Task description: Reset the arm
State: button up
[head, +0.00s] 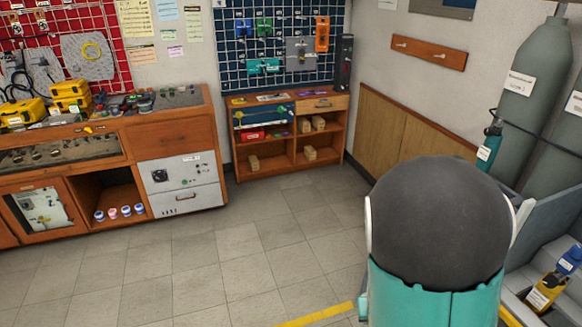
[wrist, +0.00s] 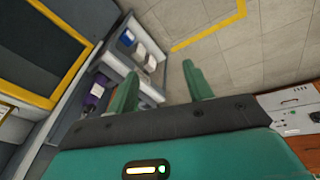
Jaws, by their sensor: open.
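My gripper (wrist: 162,92) shows in the wrist view as two green fingers set well apart. It is open, with nothing between the fingers. The wrist view is tilted, and the fingers point over the tiled floor beside a grey shelf unit. In the head view a dark rounded part of my own arm with a teal section (head: 435,240) stands at the lower right. My gripper is not visible in the head view.
A wooden workbench (head: 168,139) with yellow cases (head: 72,95) stands at the left. A low wooden shelf (head: 290,178) is at the back. Grey gas cylinders (head: 538,85) and a grey unit (head: 530,240) stand at the right. The tiled floor (head: 230,250) between is clear.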

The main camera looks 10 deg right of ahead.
jog(key=w+a+r+n+t+y, duration=0.1)
jog(key=a+r, duration=0.4)
jog(key=r, duration=0.2)
jog(key=a+r+t+y, duration=0.1)
jog(key=a+r+y, duration=0.1)
jog(key=a+r, duration=0.35)
jog(key=s+a+r, duration=0.2)
jog(key=s+r, duration=0.2)
jog(key=r, duration=0.4)
jog(key=s+a+r+n+t, duration=0.1)
jog(key=s+r, duration=0.3)
jog(key=r, duration=0.4)
jog(key=shift+s+a+n+h, duration=0.2)
jog(key=shift+a+n+h, duration=0.1)
jog(key=shift+a+h, duration=0.15)
jog(key=c, duration=0.3)
